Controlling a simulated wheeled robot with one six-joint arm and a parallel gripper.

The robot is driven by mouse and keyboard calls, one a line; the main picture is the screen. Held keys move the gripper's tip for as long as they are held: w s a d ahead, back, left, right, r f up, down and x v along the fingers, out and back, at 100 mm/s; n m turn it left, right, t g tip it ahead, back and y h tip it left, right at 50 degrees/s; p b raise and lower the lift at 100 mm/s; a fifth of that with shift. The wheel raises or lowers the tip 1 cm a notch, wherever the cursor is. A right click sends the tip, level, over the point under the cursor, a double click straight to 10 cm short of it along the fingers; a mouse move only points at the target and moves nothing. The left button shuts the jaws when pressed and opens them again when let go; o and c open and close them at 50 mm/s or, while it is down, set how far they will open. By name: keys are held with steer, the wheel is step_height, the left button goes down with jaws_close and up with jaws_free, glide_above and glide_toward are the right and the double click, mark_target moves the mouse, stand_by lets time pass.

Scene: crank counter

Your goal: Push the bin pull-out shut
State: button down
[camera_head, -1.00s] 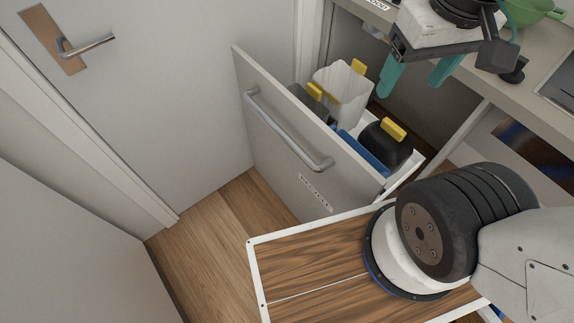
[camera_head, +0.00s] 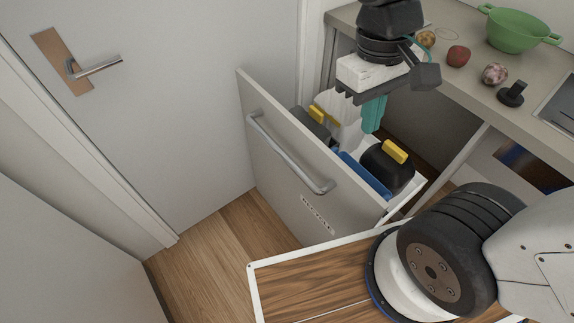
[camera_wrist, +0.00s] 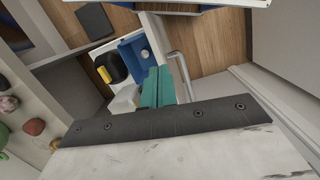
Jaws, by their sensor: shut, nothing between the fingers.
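The bin pull-out (camera_head: 290,160) stands open from under the counter, its grey front with a bar handle (camera_head: 290,155) facing left. Inside it are a blue bin (camera_head: 362,174), a black lidded container (camera_head: 384,170) with a yellow grip and pale and dark containers behind. My gripper (camera_head: 372,115) is above the open pull-out, behind its front panel, fingers teal, closed together and empty, pointing down. In the wrist view the closed fingers (camera_wrist: 158,88) hang beside the bins, and the handle (camera_wrist: 182,72) shows to their right. I cannot tell whether the fingertips touch anything.
The counter (camera_head: 440,70) holds a green colander (camera_head: 518,30), several round fruits or vegetables and a black knob-like object (camera_head: 511,93). A door with a lever handle (camera_head: 95,66) is at left. Wooden floor (camera_head: 205,235) is free before the pull-out front.

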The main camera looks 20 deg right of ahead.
steer(key=w+a+f+n+t+h, duration=0.2)
steer(key=w+a+f+n+h, duration=0.15)
steer(key=a+f+n, duration=0.5)
steer(key=w+a+f+n+t+h, duration=0.25)
steer(key=w+a+f+n, duration=0.2)
steer(key=f, duration=0.65)
steer(key=w+a+f+n+t+h, duration=0.2)
steer(key=w+a+f+n+h, duration=0.3)
steer(key=a+f, duration=0.4)
steer(key=w+d+f, duration=0.2)
steer(key=d+f, duration=0.1)
steer(key=d, duration=0.3)
steer(key=w+d+f+n, duration=0.1)
steer(key=w+d+f, duration=0.1)
steer(key=d, duration=0.5)
steer(key=shift+w+f+g+y, duration=0.3)
steer(key=shift+w+f+g, duration=0.05)
steer(key=shift+f, duration=0.2)
steer(key=shift+n, duration=0.3)
